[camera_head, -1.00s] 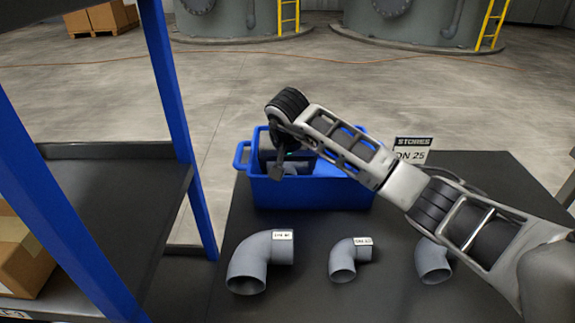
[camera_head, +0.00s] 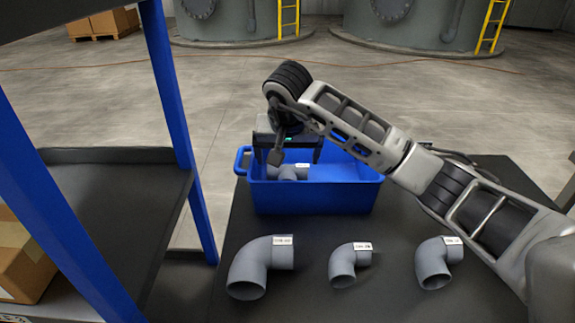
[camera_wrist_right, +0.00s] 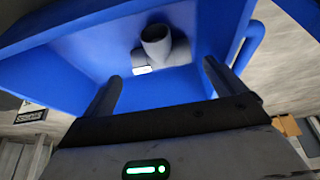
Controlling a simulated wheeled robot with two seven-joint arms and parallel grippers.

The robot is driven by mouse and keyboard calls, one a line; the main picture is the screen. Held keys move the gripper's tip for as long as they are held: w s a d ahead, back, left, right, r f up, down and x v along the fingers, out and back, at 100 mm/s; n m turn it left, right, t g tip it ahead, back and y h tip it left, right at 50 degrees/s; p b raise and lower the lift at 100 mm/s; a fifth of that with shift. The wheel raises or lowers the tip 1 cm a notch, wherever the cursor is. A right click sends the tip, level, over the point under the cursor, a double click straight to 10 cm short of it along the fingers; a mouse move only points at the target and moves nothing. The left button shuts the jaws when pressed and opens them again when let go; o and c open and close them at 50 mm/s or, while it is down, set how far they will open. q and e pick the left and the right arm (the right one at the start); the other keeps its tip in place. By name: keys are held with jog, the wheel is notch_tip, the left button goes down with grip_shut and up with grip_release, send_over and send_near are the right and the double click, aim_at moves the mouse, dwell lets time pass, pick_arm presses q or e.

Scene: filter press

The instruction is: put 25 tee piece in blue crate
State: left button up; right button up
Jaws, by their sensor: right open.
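The grey tee piece (camera_head: 288,172) with a white label lies on the floor of the blue crate (camera_head: 315,197), in its left part. It also shows inside the crate in the right wrist view (camera_wrist_right: 160,48), apart from the fingers. My right gripper (camera_head: 288,160) is above the left part of the crate, over the tee. Its two fingers are spread with nothing between them, as the right wrist view (camera_wrist_right: 162,85) shows. The label's print is too small to read. My left gripper is in no view.
Three grey elbows stand in a row on the dark table before the crate: a large one (camera_head: 262,266), a smaller one (camera_head: 349,264) and one at right (camera_head: 437,262). A blue-post shelf (camera_head: 180,120) with a cardboard box (camera_head: 22,262) stands at left.

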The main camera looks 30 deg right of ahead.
jog(key=v, duration=0.5)
jog(key=shift+s+r, duration=0.1)
jog(key=shift+r, duration=0.1)
jog(key=shift+r, duration=0.1)
